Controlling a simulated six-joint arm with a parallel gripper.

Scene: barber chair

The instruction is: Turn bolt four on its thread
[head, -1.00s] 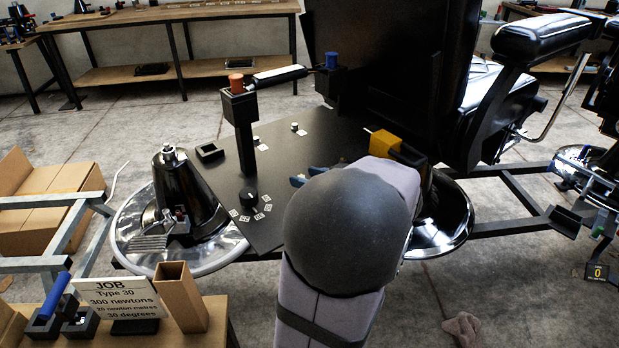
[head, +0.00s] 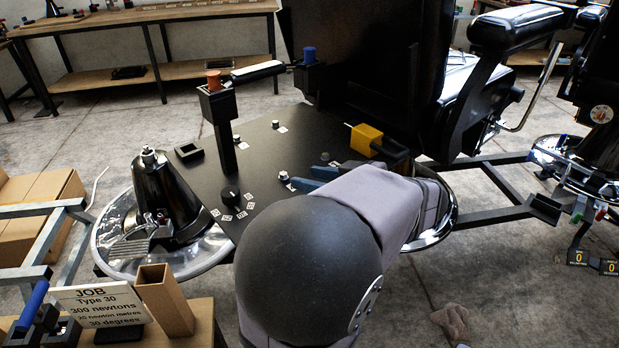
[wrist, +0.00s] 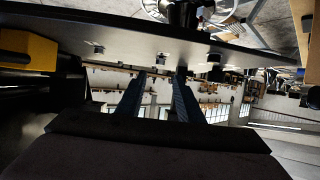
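My gripper (head: 306,176) is open and empty, its two blue-grey fingers reaching over the right part of the dark plate (head: 262,165). One small bolt (head: 283,177) stands just beyond the near fingertip. Another bolt (head: 325,156) stands by the far fingertip. Two more bolts stand further back, one at the rear (head: 275,125) and one to the left (head: 237,140). Their labels are too small to read, so I cannot tell which is four. In the wrist view my gripper (wrist: 162,74) has its fingers apart, with a bolt (wrist: 161,58) ahead of the gap, not gripped.
A black post with an orange cap (head: 213,78), a dial knob (head: 230,195) and a yellow block (head: 366,139) surround the work area. The black chair (head: 365,75) rises behind. A JOB card (head: 97,306) reads 300 newtons, 30 degrees.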

